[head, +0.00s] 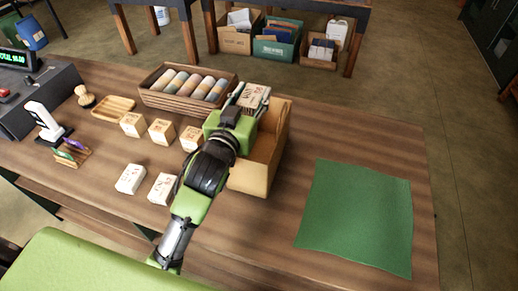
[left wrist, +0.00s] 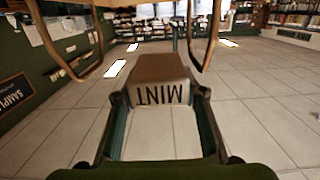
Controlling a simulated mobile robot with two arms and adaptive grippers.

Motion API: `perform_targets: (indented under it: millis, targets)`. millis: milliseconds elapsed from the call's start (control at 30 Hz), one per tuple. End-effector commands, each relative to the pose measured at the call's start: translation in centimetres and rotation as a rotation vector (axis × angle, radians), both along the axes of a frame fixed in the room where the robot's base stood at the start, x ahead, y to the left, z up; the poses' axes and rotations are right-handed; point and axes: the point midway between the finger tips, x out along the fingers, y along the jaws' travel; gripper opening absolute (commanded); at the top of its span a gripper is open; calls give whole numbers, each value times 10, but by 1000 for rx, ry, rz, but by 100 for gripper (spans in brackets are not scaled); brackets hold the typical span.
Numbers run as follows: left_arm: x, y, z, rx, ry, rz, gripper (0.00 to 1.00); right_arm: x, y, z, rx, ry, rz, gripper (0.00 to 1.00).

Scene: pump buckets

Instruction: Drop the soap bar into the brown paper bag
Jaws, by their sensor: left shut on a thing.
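My left gripper (head: 251,97) is shut on a pale soap bar (head: 254,95), and the left wrist view shows the label MINT on the bar (left wrist: 161,95). The fingers of my left gripper (left wrist: 160,98) sit on either side of it. The brown paper bag (head: 254,177) stands open on the table. In the head view the held bar appears over the far left part of the bag's mouth; its exact height above the rim is hard to tell. My left arm hides part of the bag's left side. My right gripper is not in view.
Several other soap bars (head: 130,179) lie left of my arm. A basket of coloured rolls (head: 150,98) stands behind them. A wooden dish (head: 113,107), a brush (head: 85,96) and a scanner (head: 42,118) are farther left. A green mat (head: 358,215) lies empty at right.

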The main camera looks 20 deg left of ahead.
Motion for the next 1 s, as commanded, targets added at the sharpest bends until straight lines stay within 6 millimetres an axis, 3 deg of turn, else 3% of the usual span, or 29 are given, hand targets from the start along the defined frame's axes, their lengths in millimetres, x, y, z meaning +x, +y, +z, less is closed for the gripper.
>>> perform_targets:
  millis: [133,167,200,233,400,633,1000]
  targets:
    - [0,0,2,0,-2,0,14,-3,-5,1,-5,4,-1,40]
    - [0,0,2,0,-2,0,43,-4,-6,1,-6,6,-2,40]
    - [0,0,2,0,-2,0,54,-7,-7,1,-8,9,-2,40]
    - [0,0,2,0,-2,0,58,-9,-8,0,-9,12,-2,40]
    - [0,0,2,0,-2,0,58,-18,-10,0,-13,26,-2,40]
    - [-5,0,1,0,1,0,58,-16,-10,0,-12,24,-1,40]
    - [-60,2,3,-1,0,0,58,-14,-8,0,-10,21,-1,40]
